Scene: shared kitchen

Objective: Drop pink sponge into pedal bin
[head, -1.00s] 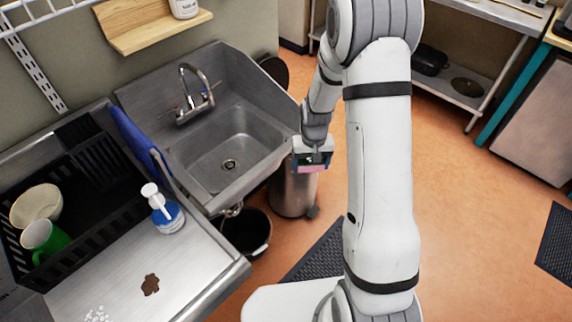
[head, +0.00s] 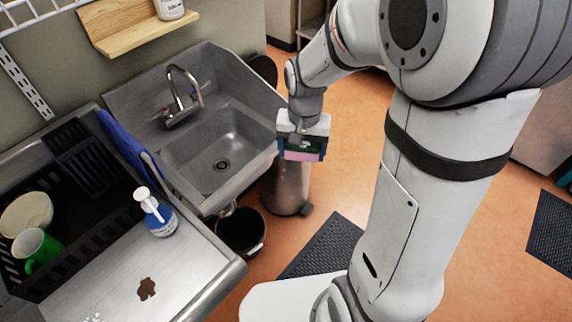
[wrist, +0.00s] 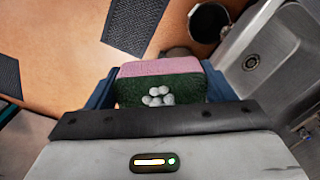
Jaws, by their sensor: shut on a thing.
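My gripper (head: 303,150) is shut on the pink sponge (head: 303,156), which has a dark green scouring side. In the wrist view the sponge (wrist: 160,68) sits between the blue fingers, with several small white blobs on its green side. The pedal bin (head: 286,190) is a metal cylinder on the floor beside the sink. In the head view my gripper and the sponge overlap its upper part, so its lid and opening are hidden. The sponge is held up in the air; its height over the bin is hard to tell.
A black bucket (head: 240,232) stands on the floor left of the bin, under the sink (head: 215,150). The steel counter (head: 190,275) holds a blue soap bottle (head: 158,215) and a dish rack (head: 85,215). A dark mat (head: 325,245) lies on the open orange floor.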

